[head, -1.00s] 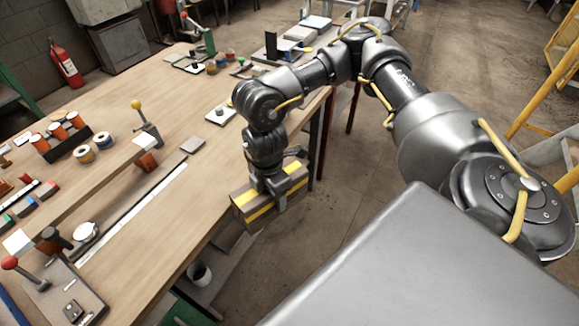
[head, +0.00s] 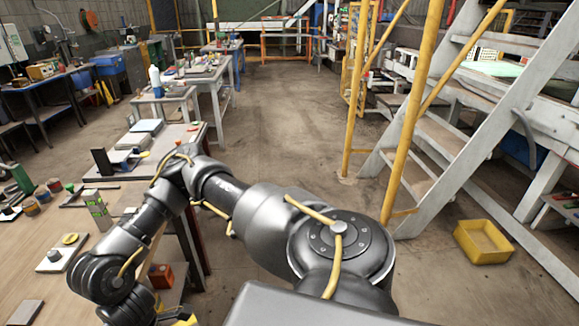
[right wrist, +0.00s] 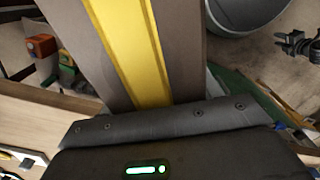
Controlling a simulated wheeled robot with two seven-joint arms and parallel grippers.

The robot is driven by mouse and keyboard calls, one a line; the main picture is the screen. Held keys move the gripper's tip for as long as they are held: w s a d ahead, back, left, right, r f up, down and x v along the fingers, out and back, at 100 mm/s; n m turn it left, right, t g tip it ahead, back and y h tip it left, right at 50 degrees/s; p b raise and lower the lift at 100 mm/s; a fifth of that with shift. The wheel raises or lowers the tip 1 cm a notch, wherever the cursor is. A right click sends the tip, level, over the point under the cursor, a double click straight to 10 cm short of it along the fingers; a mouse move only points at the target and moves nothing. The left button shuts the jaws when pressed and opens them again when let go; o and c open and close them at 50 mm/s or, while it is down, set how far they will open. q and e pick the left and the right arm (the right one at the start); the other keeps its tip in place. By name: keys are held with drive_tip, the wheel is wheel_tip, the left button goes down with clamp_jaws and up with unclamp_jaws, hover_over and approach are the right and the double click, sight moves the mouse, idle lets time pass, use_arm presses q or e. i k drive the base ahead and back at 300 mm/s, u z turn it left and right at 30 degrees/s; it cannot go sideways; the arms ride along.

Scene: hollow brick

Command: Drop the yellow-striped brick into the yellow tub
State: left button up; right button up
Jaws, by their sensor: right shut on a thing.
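The yellow tub (head: 492,256) stands on the concrete floor at the right of the head view, near the foot of the stairs. It looks empty. The yellow-striped brick (right wrist: 180,45) is brown with a broad yellow stripe and fills the upper middle of the right wrist view. Only a small yellow part of it (head: 186,320) shows at the bottom edge of the head view. My right gripper (right wrist: 175,122) is shut on the brick, its dark jaw against it. In the head view the gripper is mostly cut off below. My left gripper is not in view.
A wooden workbench (head: 62,215) with blocks, tins and tools lies at the left. White stairs (head: 440,150) with yellow rails rise behind the tub. The floor between bench and stairs (head: 290,135) is clear. An orange block (head: 160,276) sits below the bench edge.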

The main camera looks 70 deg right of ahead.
sight(486, 247)
drive_tip(key=z, duration=0.65)
drive_tip(key=k, duration=0.85)
drive_tip(key=z, duration=0.95)
drive_tip(key=k, duration=0.5)
drive_tip(key=z, duration=0.8)
drive_tip(key=i, duration=0.5)
drive_tip(key=z, duration=1.5)
drive_tip(key=i, duration=1.05)
drive_tip(key=z, duration=0.6)
drive_tip(key=i, duration=1.5)
drive_tip(key=u, duration=0.75)
drive_tip(key=i, duration=1)
drive_tip(key=u, duration=0.9)
